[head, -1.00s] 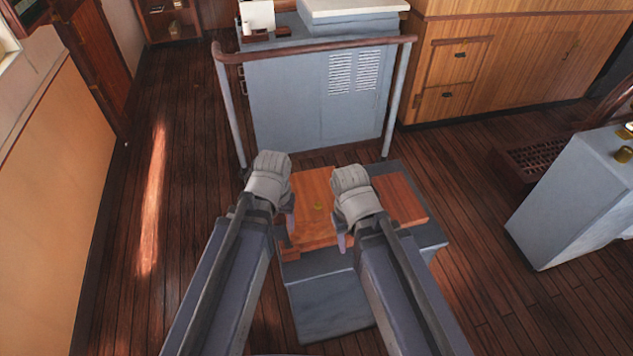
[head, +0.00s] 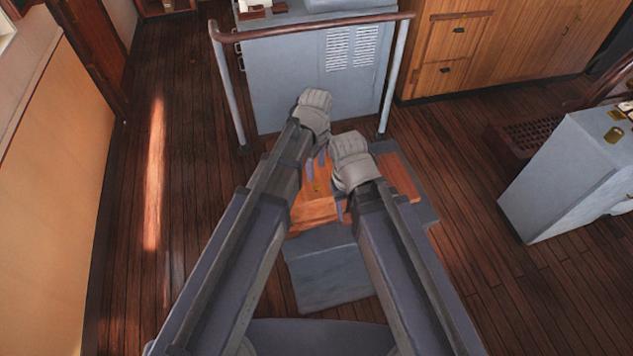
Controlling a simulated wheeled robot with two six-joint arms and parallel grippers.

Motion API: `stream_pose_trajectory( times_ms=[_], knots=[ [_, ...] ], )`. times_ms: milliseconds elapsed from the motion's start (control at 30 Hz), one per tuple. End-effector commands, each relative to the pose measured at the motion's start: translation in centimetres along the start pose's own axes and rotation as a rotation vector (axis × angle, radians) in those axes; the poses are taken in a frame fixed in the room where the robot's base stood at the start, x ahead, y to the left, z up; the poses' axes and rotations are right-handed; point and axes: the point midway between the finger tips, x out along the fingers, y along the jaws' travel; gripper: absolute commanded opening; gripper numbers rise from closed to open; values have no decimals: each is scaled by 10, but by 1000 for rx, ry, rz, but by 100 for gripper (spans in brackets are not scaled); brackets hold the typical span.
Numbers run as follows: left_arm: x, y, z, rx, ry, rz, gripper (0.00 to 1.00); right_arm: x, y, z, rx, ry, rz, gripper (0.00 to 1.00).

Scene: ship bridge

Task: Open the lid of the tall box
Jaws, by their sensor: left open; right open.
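A reddish wooden box (head: 315,211) with a small brass piece (head: 316,188) on it sits on a grey stand (head: 328,268) in front of me. My arms cover much of it, and I cannot tell where its lid edge runs. My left gripper (head: 317,165) is open, with its fingers pointing down over the far part of the wood. My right gripper (head: 341,207) is open near the right side of the box, its fingers partly hidden. I cannot tell whether either one touches the wood.
Another wooden surface (head: 402,180) shows right of my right gripper on the stand. Behind stands a grey cabinet (head: 300,85) with a brown handrail (head: 300,29) in front. A grey console (head: 565,175) is at the right. The plank floor at the left is clear.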

Motion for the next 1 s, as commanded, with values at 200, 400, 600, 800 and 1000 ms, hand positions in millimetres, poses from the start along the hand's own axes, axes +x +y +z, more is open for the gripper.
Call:
stream_pose_trajectory(
  times_ms=[200, 400, 600, 800, 1000],
  knots=[
    [1, 1, 2, -20, 0, -1, 59, 1, 0, 0, 0, 0, 0, 50],
    [10, 1, 2, -19, 0, -1, 59, 10, -1, -1, -1, 0, 0, 50],
    [32, 1, 1, -18, 0, -1, 59, 32, -3, -2, -4, 1, 1, 50],
    [59, 1, 1, -18, 0, -1, 59, 58, -5, -4, -2, 2, 1, 50],
    [77, 1, 1, -17, 0, -1, 59, 76, -7, -5, 0, 3, 1, 50]
  ],
)
